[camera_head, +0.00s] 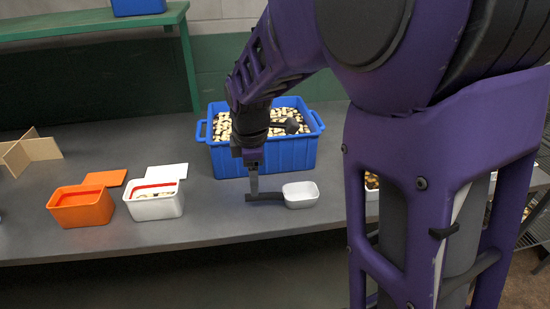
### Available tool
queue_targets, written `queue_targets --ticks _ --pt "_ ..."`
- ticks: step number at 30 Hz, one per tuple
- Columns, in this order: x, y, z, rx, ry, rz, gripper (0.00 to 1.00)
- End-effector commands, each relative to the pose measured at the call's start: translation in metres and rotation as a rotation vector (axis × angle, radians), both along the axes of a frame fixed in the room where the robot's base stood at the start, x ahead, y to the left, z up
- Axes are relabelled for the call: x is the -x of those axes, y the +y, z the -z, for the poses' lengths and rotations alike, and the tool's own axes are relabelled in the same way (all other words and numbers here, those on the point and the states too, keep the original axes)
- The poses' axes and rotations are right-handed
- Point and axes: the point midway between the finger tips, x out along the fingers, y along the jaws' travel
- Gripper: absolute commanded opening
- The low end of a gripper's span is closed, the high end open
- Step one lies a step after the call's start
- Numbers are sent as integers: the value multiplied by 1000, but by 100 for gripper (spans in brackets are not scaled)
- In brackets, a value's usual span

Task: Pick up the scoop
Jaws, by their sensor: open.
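The scoop (300,195) lies on the grey table in front of the blue bin. It has a white rectangular bowl at the right and a dark handle (264,197) pointing left. My gripper (253,183) points down at the handle, with its fingertips over or beside the handle's left part. It is open. Only one finger shows clearly, and I cannot tell whether the fingers touch the handle or straddle it.
A blue bin (290,157) full of pale pieces stands right behind my gripper, with a dark object (291,126) on the pieces. An orange box (80,210) and a white box (155,205) stand left, their lids behind them. A wooden divider (28,152) is far left.

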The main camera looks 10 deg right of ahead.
Motion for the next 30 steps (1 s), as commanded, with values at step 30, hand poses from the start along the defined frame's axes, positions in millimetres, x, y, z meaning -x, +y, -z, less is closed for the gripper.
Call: queue_targets --ticks 30 --pt "-13 -1 81 0 -2 2 53"
